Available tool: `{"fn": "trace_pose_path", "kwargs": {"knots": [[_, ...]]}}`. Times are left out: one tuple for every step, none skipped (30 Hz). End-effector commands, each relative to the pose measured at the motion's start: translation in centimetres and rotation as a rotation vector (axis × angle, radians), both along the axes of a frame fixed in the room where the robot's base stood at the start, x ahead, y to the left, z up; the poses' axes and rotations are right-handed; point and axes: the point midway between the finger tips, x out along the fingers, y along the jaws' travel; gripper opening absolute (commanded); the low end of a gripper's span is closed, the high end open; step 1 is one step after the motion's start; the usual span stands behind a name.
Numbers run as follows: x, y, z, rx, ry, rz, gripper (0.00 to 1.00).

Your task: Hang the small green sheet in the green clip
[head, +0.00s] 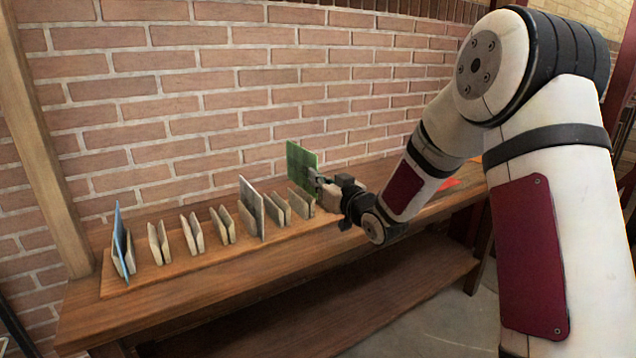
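The small green sheet (299,162) stands upright at the right end of a row of pale wooden clips. My gripper (316,181) reaches it from the right and looks shut on its right edge. The sheet shows just above and behind the rightmost clip (299,203); whether its lower edge touches that clip or is between its jaws cannot be told. All the clips look beige, and I cannot make out which one is the green clip.
A blue sheet (121,242) stands in the leftmost clip, and a grey sheet (252,208) stands farther right in the row. Empty clips (191,234) lie between them. The clips sit on a board on a wooden bench (190,318) against a brick wall. Something red (450,184) lies at right.

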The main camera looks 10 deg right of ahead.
Motion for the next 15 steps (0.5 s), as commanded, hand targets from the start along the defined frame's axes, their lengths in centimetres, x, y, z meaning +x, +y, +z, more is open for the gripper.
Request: {"fn": "trace_pose_path", "kwargs": {"knots": [[0.0,0.0,0.0,0.000,0.000,0.000,0.00],[0.0,0.0,0.0,0.000,0.000,0.000,0.00],[-0.1,0.0,0.0,0.000,0.000,0.000,0.00],[-0.2,-0.1,0.0,0.000,0.000,0.000,0.00],[-0.3,-0.1,0.0,0.000,0.000,0.000,0.00],[-0.6,-0.2,0.0,0.000,0.000,0.000,0.00],[-0.8,-0.3,-0.1,0.000,0.001,-0.001,0.00],[-1.0,-0.4,-0.1,-0.001,0.002,-0.001,0.00],[-1.2,-0.4,-0.1,-0.001,0.001,-0.001,0.00],[-1.4,-0.5,-0.1,-0.001,0.001,-0.001,0.00],[-1.6,-0.6,0.0,-0.001,0.001,0.000,0.00],[-1.8,-0.6,0.0,-0.001,0.000,0.000,0.00],[-2.0,-0.7,0.0,-0.001,0.000,0.000,0.00],[-2.2,-0.7,0.0,0.000,0.000,0.000,0.00],[-2.4,-0.8,0.0,0.000,0.000,0.000,0.00]]}}
